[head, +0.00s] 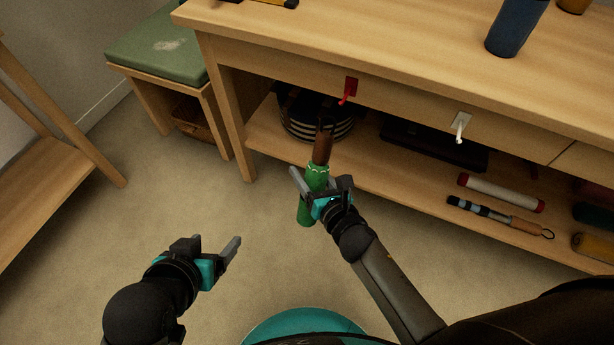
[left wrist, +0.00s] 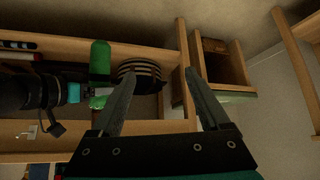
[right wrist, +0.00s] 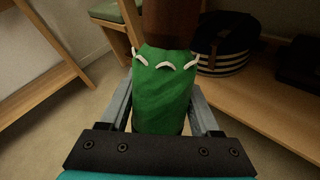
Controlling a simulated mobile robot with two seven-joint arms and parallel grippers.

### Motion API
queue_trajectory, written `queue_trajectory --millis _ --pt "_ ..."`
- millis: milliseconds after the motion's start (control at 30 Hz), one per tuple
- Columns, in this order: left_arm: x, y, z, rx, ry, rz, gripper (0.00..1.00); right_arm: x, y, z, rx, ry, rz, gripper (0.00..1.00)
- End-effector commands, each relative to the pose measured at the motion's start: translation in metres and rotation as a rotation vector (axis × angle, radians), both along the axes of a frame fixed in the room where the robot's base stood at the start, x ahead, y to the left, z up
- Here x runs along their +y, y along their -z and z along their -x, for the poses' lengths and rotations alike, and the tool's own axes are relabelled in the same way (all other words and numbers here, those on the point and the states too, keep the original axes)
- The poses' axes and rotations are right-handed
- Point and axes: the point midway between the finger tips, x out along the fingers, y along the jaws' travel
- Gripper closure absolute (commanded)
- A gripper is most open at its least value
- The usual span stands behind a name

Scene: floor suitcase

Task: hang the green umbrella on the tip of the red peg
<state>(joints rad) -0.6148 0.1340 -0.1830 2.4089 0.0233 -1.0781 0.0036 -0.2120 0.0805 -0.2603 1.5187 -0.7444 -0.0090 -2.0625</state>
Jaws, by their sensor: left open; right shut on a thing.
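The green umbrella (head: 306,211) has a brown handle (head: 322,147) pointing up and away. My right gripper (head: 318,188) is shut on its green body and holds it in front of the table's lower shelf. In the right wrist view the green cloth (right wrist: 165,95) sits between the fingers. The red peg (head: 347,91) is on the table's front board, above and right of the umbrella handle, apart from it. My left gripper (head: 226,255) is open and empty over the floor at the lower left. The umbrella also shows in the left wrist view (left wrist: 100,62).
A white peg (head: 461,127) is right of the red one. The lower shelf holds a striped basket (head: 318,122), a dark case (head: 433,146), a white roll (head: 500,193) and another folded umbrella (head: 495,214). A green-cushioned stool (head: 160,48) stands left. Floor between is clear.

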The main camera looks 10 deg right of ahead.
Motion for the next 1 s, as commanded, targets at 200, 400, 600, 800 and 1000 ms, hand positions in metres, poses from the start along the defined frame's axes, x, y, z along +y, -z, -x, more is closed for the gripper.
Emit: queue_trajectory --millis 200,400,600,800,1000 --pt "-0.002 0.001 -0.001 -0.014 0.002 0.006 0.21 -0.007 0.001 -0.012 -0.003 -0.002 0.001 1.00" --pt "-0.004 0.001 -0.004 -0.030 0.004 0.013 0.21 -0.015 0.002 -0.022 -0.003 -0.001 0.002 1.00" --pt "-0.007 0.000 -0.009 -0.062 0.006 0.025 0.21 -0.021 0.003 -0.032 -0.003 -0.001 0.001 1.00" --pt "-0.013 0.000 -0.009 -0.088 0.014 0.043 0.21 -0.028 0.004 -0.042 -0.002 0.000 0.002 1.00" --pt "-0.019 0.001 -0.010 -0.117 0.021 0.061 0.21 -0.035 0.005 -0.051 -0.002 -0.001 0.002 1.00"
